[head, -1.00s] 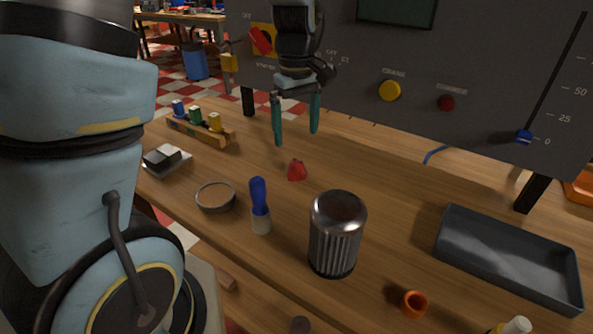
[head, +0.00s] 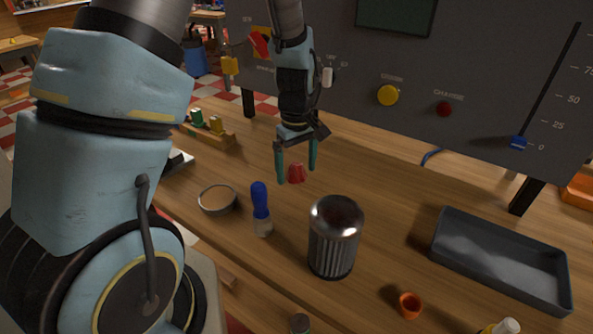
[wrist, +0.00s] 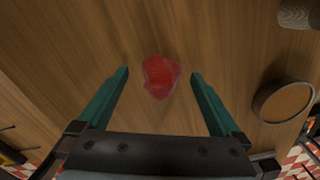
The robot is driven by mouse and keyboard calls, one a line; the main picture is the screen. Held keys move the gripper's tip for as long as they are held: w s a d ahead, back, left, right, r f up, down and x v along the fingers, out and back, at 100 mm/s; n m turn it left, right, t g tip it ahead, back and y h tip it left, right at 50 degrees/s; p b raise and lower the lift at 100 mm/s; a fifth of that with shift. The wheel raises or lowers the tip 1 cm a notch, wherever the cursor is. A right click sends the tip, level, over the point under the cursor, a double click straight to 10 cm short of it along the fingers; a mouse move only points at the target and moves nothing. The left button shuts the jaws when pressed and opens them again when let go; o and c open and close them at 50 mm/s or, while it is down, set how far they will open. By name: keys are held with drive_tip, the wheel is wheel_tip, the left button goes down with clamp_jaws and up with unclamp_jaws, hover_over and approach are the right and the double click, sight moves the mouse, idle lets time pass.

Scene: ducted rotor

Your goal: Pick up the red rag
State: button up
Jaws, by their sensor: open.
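The red rag (head: 297,173) is a small crumpled heap on the wooden bench top. In the wrist view the rag (wrist: 160,76) lies at the upper middle, between the lines of the two fingers and near the level of their tips. My gripper (head: 298,162) is open, with its two green fingers pointing down above the bench. In the head view its fingers frame the rag from left and right. The gripper (wrist: 158,76) is empty, and neither finger visibly touches the rag. The exact height of the fingertips above the bench is hard to tell.
A blue-handled brush (head: 261,210), a round shallow dish (head: 217,199) and a ribbed metal canister (head: 334,238) stand in front of the rag. A dark tray (head: 500,262) is at the right. A grey control panel (head: 440,60) rises behind. A rack with coloured pieces (head: 208,132) is at the left.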

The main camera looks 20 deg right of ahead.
sight(296, 163)
drive_tip(key=c, duration=1.4)
wheel_tip(296, 163, up, 10)
drive_tip(key=shift+b, duration=0.9)
drive_tip(key=o, duration=0.9)
drive_tip(key=c, duration=0.6)
